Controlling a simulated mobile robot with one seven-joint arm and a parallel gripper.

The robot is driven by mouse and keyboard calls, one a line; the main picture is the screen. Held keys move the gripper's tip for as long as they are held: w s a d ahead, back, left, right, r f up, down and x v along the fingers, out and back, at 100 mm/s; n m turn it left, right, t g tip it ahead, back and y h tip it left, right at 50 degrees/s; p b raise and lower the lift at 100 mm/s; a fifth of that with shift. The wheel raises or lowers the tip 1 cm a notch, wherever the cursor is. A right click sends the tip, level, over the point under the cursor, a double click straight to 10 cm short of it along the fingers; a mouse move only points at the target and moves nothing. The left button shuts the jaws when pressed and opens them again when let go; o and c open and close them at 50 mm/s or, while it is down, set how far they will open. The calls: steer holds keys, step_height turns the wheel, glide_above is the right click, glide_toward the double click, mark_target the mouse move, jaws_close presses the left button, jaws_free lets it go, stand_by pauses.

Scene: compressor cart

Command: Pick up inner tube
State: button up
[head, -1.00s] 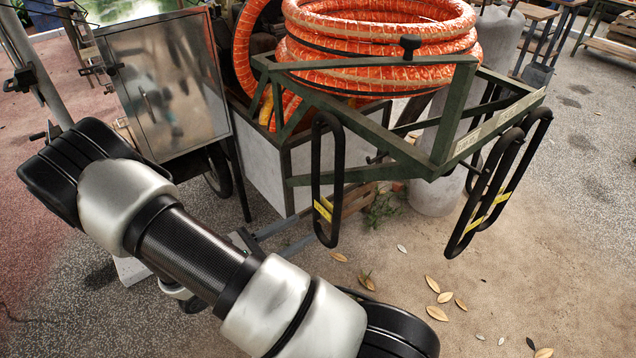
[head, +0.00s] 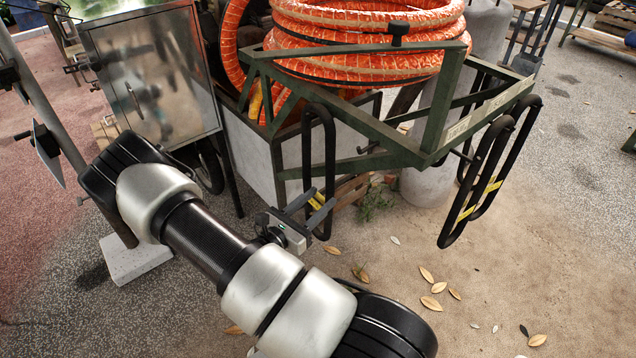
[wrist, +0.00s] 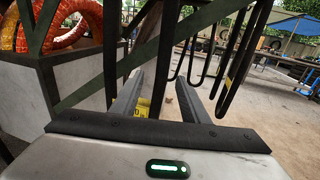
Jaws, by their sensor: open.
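Black inner tubes hang as long loops from the green metal frame. The front left inner tube (head: 307,150) has a yellow label near its lower end. It also shows in the wrist view (wrist: 159,60), with the yellow label (wrist: 142,107) seen between the fingers. Two more inner tubes (head: 478,180) hang at the frame's right end. My gripper (head: 322,198) is open at the lower part of the front left tube, its fingers pointing towards it. In the wrist view my gripper (wrist: 163,76) has the tube's dark strand between its fingers; contact is not clear.
A pale box (head: 255,165) and a metal cabinet (head: 155,75) stand to the left. A wooden crate (head: 350,190) lies behind. The ground at right is open, with scattered leaves.

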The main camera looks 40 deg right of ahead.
mark_target(326, 190)
steer(key=x, duration=0.3)
steer(key=r+x, duration=0.1)
steer(key=x, duration=0.1)
steer(key=shift+w+d+b, duration=0.15)
steer(key=shift+b, duration=0.15)
jaws_close()
